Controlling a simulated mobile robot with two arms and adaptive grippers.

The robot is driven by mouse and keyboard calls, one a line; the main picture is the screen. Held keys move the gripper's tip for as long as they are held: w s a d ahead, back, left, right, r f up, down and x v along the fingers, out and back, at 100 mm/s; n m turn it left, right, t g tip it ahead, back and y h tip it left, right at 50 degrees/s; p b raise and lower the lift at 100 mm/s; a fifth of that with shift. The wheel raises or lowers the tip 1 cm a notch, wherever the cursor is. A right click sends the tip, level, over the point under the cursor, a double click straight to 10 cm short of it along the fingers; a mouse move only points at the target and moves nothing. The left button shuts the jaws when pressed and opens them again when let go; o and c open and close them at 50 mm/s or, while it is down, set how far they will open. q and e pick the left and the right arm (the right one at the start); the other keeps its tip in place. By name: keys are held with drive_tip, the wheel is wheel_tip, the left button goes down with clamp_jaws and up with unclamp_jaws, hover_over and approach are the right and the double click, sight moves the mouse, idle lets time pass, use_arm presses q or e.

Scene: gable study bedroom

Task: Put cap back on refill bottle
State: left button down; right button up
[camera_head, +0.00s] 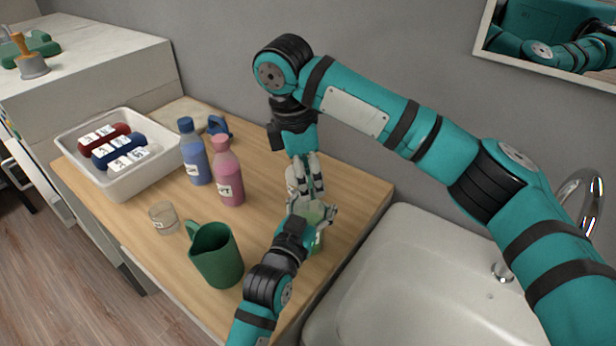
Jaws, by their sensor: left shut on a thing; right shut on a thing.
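The refill bottle (318,240), pale green and see-through, stands at the right end of the wooden counter near the sink. My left gripper (313,211) reaches in from below and is shut around its upper part, hiding much of it. My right gripper (306,188) points down from above, directly over the bottle's top. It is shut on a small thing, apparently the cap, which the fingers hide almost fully. I cannot tell whether the cap touches the bottle's neck.
A green jug (215,258), a clear glass (163,218), a pink bottle (228,175) and a blue bottle (194,155) stand left of my grippers. A white tray (128,187) holds labelled rolls. The white sink (400,290) and its tap (590,185) lie to the right.

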drive_tip(key=m+g, duration=0.1)
drive_tip(key=m, duration=0.6)
drive_tip(key=shift+w+m, duration=0.15)
drive_tip(key=shift+m, duration=0.25)
drive_tip(key=m+g, duration=0.1)
drive_tip(key=m, duration=0.5)
drive_tip(key=shift+d+y, duration=0.1)
drive_tip(key=shift+y, duration=0.3)
drive_tip(key=o, duration=0.8)
drive_tip(key=r, duration=0.4)
drive_tip(key=w+r, duration=0.1)
drive_tip(key=r, duration=0.3)
drive_tip(key=a+r, duration=0.1)
drive_tip(key=r, duration=0.3)
drive_tip(key=shift+w, duration=0.25)
use_arm(q)
drive_tip(key=shift+c, duration=1.1)
unclamp_jaws()
use_arm(e)
drive_tip(key=shift+f, duration=0.1)
